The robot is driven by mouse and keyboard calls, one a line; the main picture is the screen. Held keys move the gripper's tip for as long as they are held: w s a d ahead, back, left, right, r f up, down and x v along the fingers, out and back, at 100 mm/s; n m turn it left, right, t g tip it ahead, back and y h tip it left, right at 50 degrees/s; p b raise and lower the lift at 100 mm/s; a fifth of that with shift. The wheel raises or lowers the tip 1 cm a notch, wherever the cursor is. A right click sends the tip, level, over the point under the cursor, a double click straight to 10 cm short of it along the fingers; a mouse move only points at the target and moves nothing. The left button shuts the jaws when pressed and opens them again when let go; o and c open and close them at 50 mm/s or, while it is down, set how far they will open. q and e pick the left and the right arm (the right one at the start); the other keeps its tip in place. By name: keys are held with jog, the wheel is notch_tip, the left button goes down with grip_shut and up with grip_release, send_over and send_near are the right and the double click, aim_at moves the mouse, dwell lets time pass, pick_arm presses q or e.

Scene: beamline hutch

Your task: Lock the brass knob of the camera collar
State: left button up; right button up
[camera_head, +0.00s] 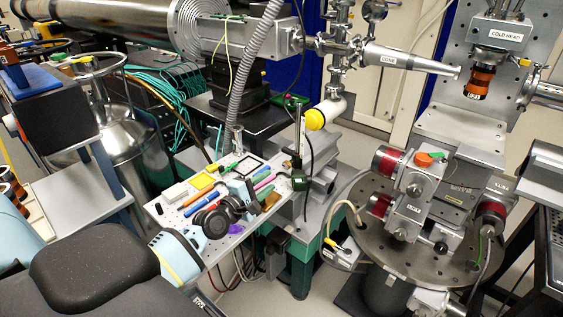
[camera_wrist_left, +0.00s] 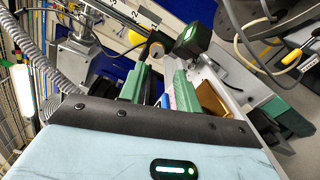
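The small brass-coloured knob (camera_wrist_left: 157,49) shows in the left wrist view, on a dark collar just beyond my left fingertips. In the head view the dark collar (camera_head: 296,162) sits on an upright post beside the tool tray; the knob is too small there to make out clearly. My left gripper (camera_wrist_left: 160,75) has two green fingers, apart, with no object held between them. In the head view it (camera_head: 267,183) is over the tray, pointing at the post, partly hidden by my own wrist. The knob appears beyond the gap, and I see no contact. My right gripper is out of view.
The tray (camera_head: 222,243) below holds several coloured tools. A dark green box (camera_wrist_left: 193,38) stands close to the right finger in the wrist view. A yellow-capped pipe (camera_head: 316,119) is behind the post. A round metal table (camera_head: 400,262) with stages stands to the right.

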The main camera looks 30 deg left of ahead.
aim_at(285, 166)
pick_arm(q)
jog(key=shift+w+a, duration=0.15)
jog(key=shift+a, duration=0.05)
jog(key=shift+d+r, duration=0.2)
jog(key=shift+w, duration=0.25)
jog(key=w, duration=0.2)
jog(key=w+b, duration=0.1)
jog(key=w, duration=0.2)
jog(key=shift+w+d+f, duration=0.15)
jog(key=shift+d, duration=0.05)
jog(key=shift+w, duration=0.8)
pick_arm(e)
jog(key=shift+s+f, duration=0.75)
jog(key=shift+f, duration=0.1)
pick_arm(q)
jog(key=c, duration=0.7)
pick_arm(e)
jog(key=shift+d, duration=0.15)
